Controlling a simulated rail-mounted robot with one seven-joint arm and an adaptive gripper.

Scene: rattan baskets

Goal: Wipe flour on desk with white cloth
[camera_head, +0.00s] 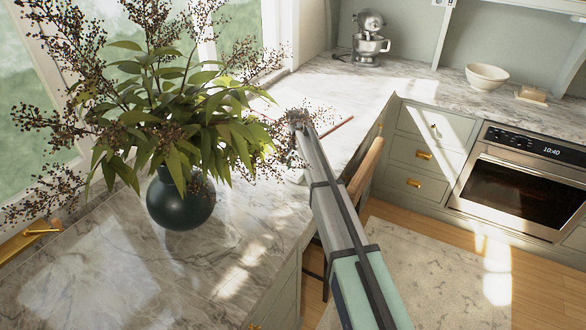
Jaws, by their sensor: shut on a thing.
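My arm reaches up from the lower right over the marble desk (240,215), and its end with my gripper (298,122) is over the far part of the desk, just right of the plant's leaves. The gripper is small here and its fingertips are not clear. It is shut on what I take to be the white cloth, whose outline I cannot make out. A small pale patch shows left of my arm near the desk edge; I cannot tell what it is. I cannot pick out flour from the pale marble and the bright sunlight.
A dark round vase (180,203) with tall leafy branches (185,115) stands close left of my arm. A wooden chair (365,168) is at the desk's right edge. A mixer (369,40), a white bowl (487,77) and an oven (518,185) are farther back.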

